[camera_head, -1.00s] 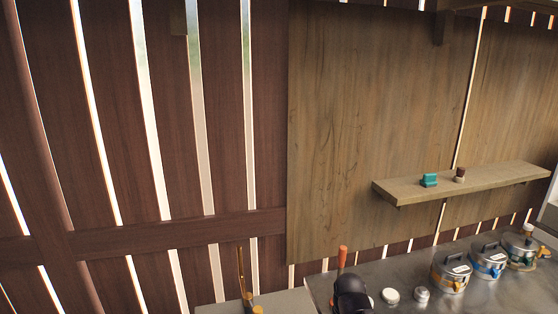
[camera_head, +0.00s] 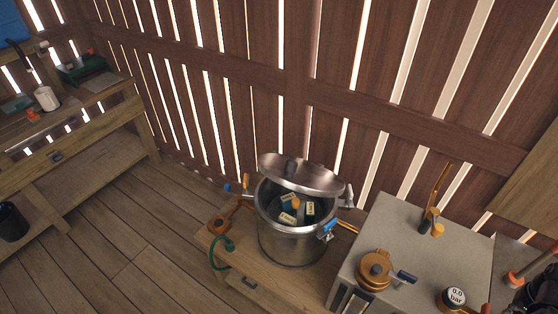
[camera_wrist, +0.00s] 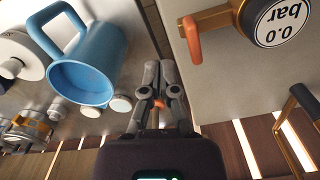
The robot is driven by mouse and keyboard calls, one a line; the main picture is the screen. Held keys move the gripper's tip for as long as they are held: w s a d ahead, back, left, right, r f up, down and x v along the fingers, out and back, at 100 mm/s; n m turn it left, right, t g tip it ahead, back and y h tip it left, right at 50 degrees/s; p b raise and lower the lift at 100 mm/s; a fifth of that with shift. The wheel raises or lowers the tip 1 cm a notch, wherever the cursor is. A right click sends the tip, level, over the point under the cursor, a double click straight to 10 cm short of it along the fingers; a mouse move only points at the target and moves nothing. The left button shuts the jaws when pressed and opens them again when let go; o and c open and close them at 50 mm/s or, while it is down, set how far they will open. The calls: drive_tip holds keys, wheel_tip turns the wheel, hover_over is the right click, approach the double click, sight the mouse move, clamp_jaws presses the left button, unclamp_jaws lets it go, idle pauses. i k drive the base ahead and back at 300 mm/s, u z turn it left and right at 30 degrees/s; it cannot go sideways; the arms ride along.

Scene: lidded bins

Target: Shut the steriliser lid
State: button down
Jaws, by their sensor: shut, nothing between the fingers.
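The steriliser (camera_head: 290,248) is a round steel pot on a low wooden bench in the head view. Its steel lid (camera_head: 310,176) is raised, tilted up at the back of the rim. Several small labelled packs (camera_head: 286,219) lie inside the open pot. Blue-handled fittings (camera_head: 327,230) sit on its rim. My gripper (camera_wrist: 159,70) is shut and empty in the wrist view, over the gap beside a grey cabinet top. The wrist view does not show the steriliser. In the head view my arm is only partly visible at the lower right edge, well right of the pot.
A grey cabinet (camera_head: 405,232) with brass fittings and a 0.0 bar gauge (camera_head: 455,297) stands right of the pot. A green hose (camera_head: 222,252) lies on the pot's left. A blue mug (camera_wrist: 92,60) shows in the wrist view. A wooden workbench (camera_head: 85,125) stands far left; floor between is clear.

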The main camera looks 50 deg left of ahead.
sight(304, 166)
drive_tip(key=u, duration=0.6)
drive_tip(key=i, duration=0.1)
drive_tip(key=u, duration=0.1)
